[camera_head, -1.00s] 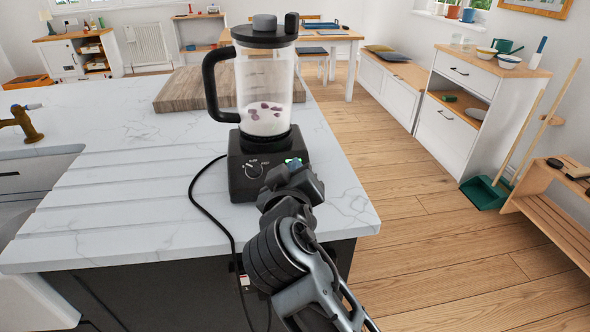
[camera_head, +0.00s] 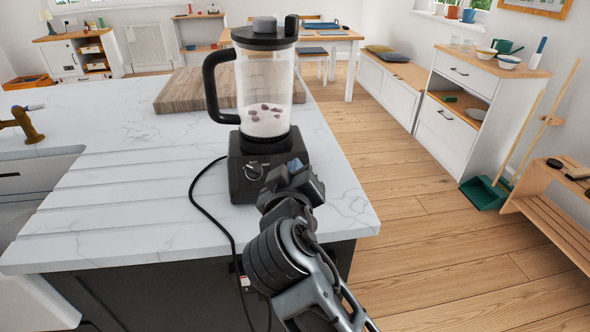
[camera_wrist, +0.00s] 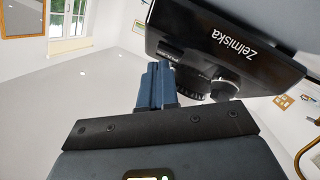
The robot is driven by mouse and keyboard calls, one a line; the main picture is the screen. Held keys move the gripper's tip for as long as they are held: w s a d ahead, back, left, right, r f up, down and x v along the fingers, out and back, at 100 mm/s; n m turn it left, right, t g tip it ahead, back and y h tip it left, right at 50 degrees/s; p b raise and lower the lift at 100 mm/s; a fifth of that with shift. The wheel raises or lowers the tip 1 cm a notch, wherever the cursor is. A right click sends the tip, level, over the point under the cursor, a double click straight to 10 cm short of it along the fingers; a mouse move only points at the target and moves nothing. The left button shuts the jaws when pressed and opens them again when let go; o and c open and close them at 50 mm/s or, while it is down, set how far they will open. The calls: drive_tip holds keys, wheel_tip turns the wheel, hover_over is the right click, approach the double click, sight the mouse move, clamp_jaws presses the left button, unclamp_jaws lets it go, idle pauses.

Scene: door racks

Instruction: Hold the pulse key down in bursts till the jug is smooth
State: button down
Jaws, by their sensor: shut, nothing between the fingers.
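The blender jug (camera_head: 265,85) stands upright on its black base (camera_head: 242,178), lid on. Dark purple chunks (camera_head: 264,110) show in a pale layer at the jug's bottom. The dial (camera_head: 253,172) is on the base's front, and the dial also shows in the wrist view (camera_wrist: 222,86). My gripper (camera_head: 296,166) is shut and empty at the right of the base's front. In the wrist view the blue fingers (camera_wrist: 157,82) reach the base's front (camera_wrist: 228,48) beside the dial.
The blender stands near the right front edge of the marble worktop (camera_head: 110,225). A wooden board (camera_head: 185,95) lies behind it. The black cord (camera_head: 208,215) hangs over the front edge. Open wooden floor (camera_head: 400,220) lies to the right.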

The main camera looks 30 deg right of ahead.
drive_tip(key=shift+s+a+r, duration=0.1)
drive_tip(key=shift+s+r, duration=0.2)
drive_tip(key=shift+r, duration=0.1)
drive_tip(key=shift+r+p, duration=0.15)
drive_tip(key=shift+p, duration=0.15)
drive_tip(key=s+r+p, duration=0.1)
drive_tip(key=r, duration=0.1)
drive_tip(key=s+a+r+p, duration=0.1)
drive_tip(key=p, duration=0.1)
drive_tip(key=shift+s+r, duration=0.4)
